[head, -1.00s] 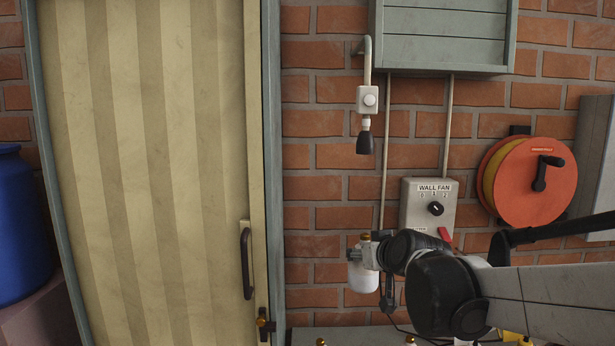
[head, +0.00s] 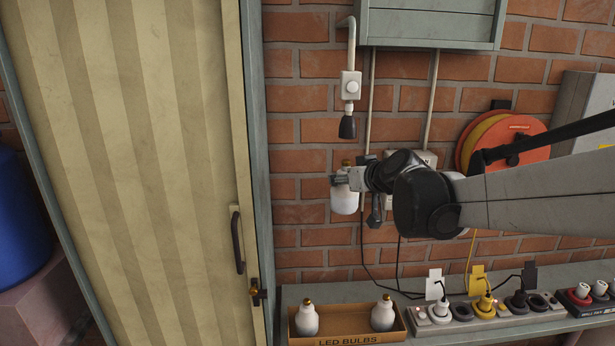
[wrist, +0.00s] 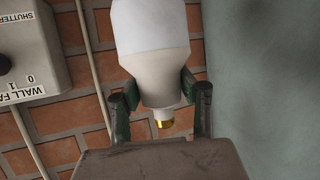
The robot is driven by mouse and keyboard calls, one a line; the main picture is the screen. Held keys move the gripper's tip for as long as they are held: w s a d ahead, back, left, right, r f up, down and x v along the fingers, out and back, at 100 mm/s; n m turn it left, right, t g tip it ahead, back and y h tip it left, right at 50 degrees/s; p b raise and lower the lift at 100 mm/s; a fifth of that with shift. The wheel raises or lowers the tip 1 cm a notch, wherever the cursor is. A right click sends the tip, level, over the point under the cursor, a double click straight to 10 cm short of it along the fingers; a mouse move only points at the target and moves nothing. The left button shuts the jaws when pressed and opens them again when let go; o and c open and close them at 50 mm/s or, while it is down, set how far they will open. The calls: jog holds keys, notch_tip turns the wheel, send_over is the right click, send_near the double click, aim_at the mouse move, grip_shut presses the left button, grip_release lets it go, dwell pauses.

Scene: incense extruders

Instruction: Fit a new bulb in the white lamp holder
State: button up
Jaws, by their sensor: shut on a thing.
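The lamp holder hangs from a white pipe on the brick wall in the head view, with a white switch body (head: 351,85) and a black socket (head: 348,126) whose mouth faces down and looks empty. My gripper (head: 341,181) is shut on a white bulb (head: 345,201), held roughly upright with its brass cap up. The cap is a short way below the socket in the picture, apart from it. In the wrist view, my gripper's two dark fingers (wrist: 162,90) press on both sides of the bulb (wrist: 155,55), and its brass cap shows between them.
A cardboard LED BULBS box (head: 350,324) with two bulbs stands on the grey ledge (head: 450,338). Beside it is a power strip (head: 480,312) with plugs and cables. A cabinet (head: 430,25) hangs above.

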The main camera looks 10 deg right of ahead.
aim_at(348, 163)
jog(key=shift+r+p, duration=1.25)
jog(key=shift+r, duration=0.65)
jog(key=shift+r+p, duration=0.7)
jog(key=shift+r, duration=0.85)
dwell(1.5)
jog(key=shift+n+y, duration=0.7)
jog(key=shift+w+r+n+g+y+b, duration=0.1)
jog(key=shift+n+g+y+b, duration=0.35)
jog(key=shift+n+g+y, duration=0.35)
jog(key=shift+a+n+y, duration=0.1)
jog(key=shift+n+y, duration=0.2)
jog(key=shift+y, duration=0.1)
jog(key=o, duration=1.3)
jog(key=shift+s, duration=0.2)
